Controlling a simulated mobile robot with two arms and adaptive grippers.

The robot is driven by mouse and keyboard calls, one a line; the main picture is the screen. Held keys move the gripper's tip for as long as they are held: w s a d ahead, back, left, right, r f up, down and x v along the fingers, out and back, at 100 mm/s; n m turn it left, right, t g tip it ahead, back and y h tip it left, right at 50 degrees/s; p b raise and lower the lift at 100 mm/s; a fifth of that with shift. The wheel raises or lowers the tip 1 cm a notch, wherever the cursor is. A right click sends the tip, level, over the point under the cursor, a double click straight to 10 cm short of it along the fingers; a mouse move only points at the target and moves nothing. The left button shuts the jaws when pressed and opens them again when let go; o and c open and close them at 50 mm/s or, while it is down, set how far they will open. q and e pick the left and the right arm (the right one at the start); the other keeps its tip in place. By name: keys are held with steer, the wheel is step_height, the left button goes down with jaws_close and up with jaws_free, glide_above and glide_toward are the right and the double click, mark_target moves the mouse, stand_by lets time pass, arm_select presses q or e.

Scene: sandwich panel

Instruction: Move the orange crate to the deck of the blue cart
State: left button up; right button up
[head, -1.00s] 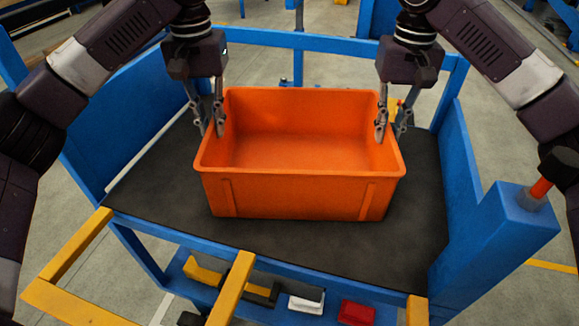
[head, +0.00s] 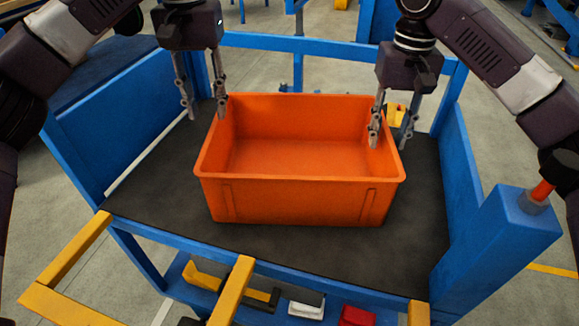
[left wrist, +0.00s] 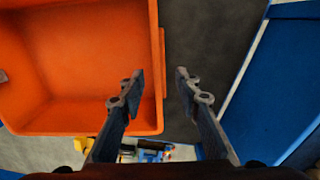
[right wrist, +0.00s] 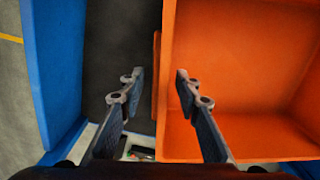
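The orange crate (head: 290,203) is open-topped, looks empty and sits upright on the dark deck (head: 425,205) of the blue cart (head: 500,235). My right gripper (head: 389,143) is open at the crate's right wall, one finger on the inner side and one on the outer side. In the right wrist view, that wall (right wrist: 163,85) shows between the fingers, with no visible contact.
Blue side panels (head: 470,170) flank the deck on left and right. A yellow frame (head: 70,260) projects at the front left. Below the front edge, a lower shelf holds a white bin (head: 307,307) and a red bin (head: 356,316). Bare deck shows on both sides of the crate.

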steer(key=shift+r, duration=0.15)
arm_select(q)
step_height(320, 180, up, 6)
steer(key=shift+r, duration=0.15)
arm_select(e)
step_height(320, 180, up, 12)
stand_by(0.5)
stand_by(0.4)
